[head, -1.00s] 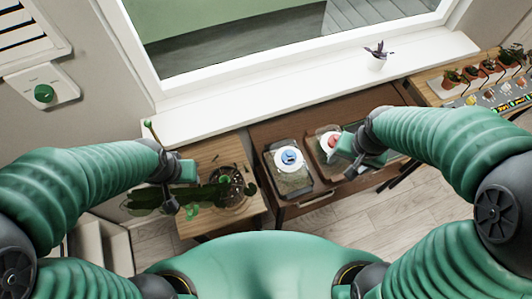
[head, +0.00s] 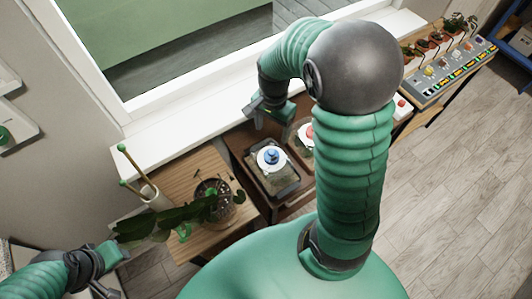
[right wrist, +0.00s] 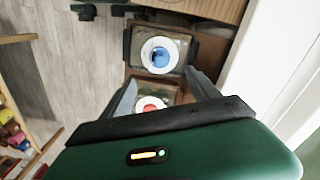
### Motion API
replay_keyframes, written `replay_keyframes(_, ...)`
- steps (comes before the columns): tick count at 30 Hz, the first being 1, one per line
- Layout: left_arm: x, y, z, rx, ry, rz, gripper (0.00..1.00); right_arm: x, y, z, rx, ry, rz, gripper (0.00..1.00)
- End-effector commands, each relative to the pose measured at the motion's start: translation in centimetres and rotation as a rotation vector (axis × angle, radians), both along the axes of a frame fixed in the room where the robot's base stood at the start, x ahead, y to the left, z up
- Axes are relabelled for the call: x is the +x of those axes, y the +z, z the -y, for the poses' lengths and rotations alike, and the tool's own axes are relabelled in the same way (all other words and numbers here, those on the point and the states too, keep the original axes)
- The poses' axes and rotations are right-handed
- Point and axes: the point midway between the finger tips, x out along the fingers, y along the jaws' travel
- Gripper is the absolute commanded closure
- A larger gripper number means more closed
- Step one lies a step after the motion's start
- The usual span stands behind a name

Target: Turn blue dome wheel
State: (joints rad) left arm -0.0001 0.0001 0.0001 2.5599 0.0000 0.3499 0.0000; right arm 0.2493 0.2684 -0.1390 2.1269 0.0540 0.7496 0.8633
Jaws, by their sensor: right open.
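The blue dome wheel (head: 270,155) sits on a white round disc atop a glass terrarium (head: 275,177) on the brown bench. It also shows in the right wrist view (right wrist: 161,56), just beyond my fingertips. My right gripper (head: 262,112) is open and empty, behind and above the blue wheel in the head view, apart from it. In the right wrist view a second terrarium's red wheel (right wrist: 151,104) appears between my spread fingers (right wrist: 163,92). My left gripper (head: 112,272) is at the lower left, its fingers apart, empty and far from the wheel.
The red wheel (head: 306,134) is partly hidden behind my right arm. A wooden table (head: 180,168) with a leafy plant and a pot of green-tipped sticks stands to the left. The white windowsill (head: 185,135) runs behind. A control panel (head: 450,70) is at right.

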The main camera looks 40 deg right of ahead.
Motion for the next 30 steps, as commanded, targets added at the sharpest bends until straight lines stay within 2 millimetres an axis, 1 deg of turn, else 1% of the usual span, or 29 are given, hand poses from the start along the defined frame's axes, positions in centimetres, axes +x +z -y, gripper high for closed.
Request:
replay_keyframes(1,0.0,-0.2,0.0,0.000,0.000,0.000,0.64,-0.2,-1.3,0.0,0.002,0.000,-0.007,0.30)
replay_keyframes(9,0.0,-0.6,0.0,0.000,0.000,0.000,0.64,-0.1,-8.5,0.0,0.001,0.001,-0.006,0.30)
replay_keyframes(12,0.0,-0.7,0.0,0.000,0.000,0.000,0.64,-0.1,-10.9,0.0,0.001,0.002,-0.004,0.30)
replay_keyframes(15,0.0,-0.8,0.0,0.000,0.000,0.000,0.64,-0.1,-12.8,0.0,0.000,0.001,-0.003,0.30)
replay_keyframes(18,0.0,-0.8,0.0,0.000,0.000,0.000,0.64,-0.1,-14.0,0.0,-0.001,0.002,-0.001,0.30)
replay_keyframes(20,0.0,-0.8,0.0,0.000,0.000,0.000,0.64,-0.1,-14.4,0.0,0.000,0.003,-0.001,0.30)
replay_keyframes(28,0.0,-0.8,0.0,0.000,0.000,0.000,0.64,0.0,-14.5,0.0,-0.002,0.003,0.001,0.30)
replay_keyframes(30,0.0,-0.8,0.0,0.000,0.000,0.000,0.64,0.0,-14.5,0.0,-0.002,0.003,0.001,0.39)
